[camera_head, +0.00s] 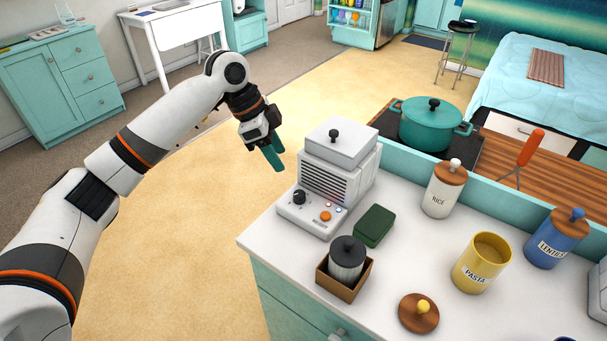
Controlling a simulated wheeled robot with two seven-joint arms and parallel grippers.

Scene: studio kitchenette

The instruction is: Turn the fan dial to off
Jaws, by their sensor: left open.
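A white appliance with a louvred side (328,183) and a grey, black-knobbed lid stands at the left end of the white counter. Its front panel (313,212) carries a black dial (298,197), an orange knob (325,216) and small lights. Which of these is the fan dial, and its setting, I cannot read. My left gripper (272,158) hangs over the floor, left of and behind the appliance, apart from it. Its teal fingers point down and overlap in this view; it is open, with nothing seen between the fingers. My right gripper is out of view.
A rice jar (444,190), yellow pasta jar (481,263) and blue lentil jar (554,240) stand further right. A teal pot (430,125) stands behind. Floor left of the counter is clear.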

